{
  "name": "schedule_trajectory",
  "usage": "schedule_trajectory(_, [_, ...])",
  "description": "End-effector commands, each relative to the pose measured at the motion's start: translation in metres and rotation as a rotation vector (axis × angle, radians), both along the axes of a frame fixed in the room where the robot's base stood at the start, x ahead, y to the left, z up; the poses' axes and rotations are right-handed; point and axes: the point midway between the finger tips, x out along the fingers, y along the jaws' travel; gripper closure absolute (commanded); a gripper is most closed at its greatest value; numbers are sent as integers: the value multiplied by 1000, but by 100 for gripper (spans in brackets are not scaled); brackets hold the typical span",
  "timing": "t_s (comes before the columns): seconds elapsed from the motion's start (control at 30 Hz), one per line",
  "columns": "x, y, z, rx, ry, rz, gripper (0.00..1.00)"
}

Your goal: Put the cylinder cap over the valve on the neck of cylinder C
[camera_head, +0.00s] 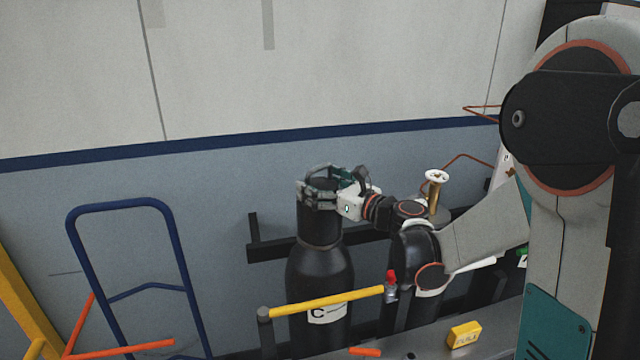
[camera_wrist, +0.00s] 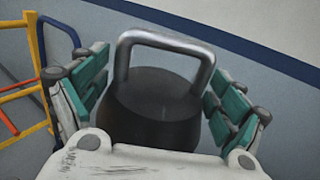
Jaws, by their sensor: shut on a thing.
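The cylinder cap (camera_head: 319,228) is a dark, upright cup at the top of cylinder C (camera_head: 318,275), a black cylinder with a white "C" label. My gripper (camera_head: 320,190) is shut on the cap's upper part from the right. In the wrist view the cap (camera_wrist: 152,122) has a grey metal loop handle and sits between the green pads of my gripper (camera_wrist: 160,100). The cap's lower edge meets the neck collar, lined up with the cylinder; I cannot tell if it is fully seated. The valve of cylinder C is hidden.
A yellow bar (camera_head: 325,301) crosses in front of cylinder C, with a red-topped fitting (camera_head: 391,282) at its right end. A brass valve with a white handwheel (camera_head: 436,178) stands to the right. A blue hand truck (camera_head: 72,245) stands left. A yellow block (camera_head: 464,335) lies on the grey surface.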

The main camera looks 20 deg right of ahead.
Motion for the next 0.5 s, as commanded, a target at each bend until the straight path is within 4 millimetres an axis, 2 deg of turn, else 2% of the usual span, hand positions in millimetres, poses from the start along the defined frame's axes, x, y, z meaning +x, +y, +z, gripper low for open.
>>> schedule_trajectory(0.03, [0,0,-2,1,0,0,76])
schedule_trajectory(0.07, [0,0,-2,1,0,0,9])
schedule_trajectory(0.1, [0,0,-1,1,0,0,0])
schedule_trajectory(0.5, [0,0,-1,0,0,0,0])
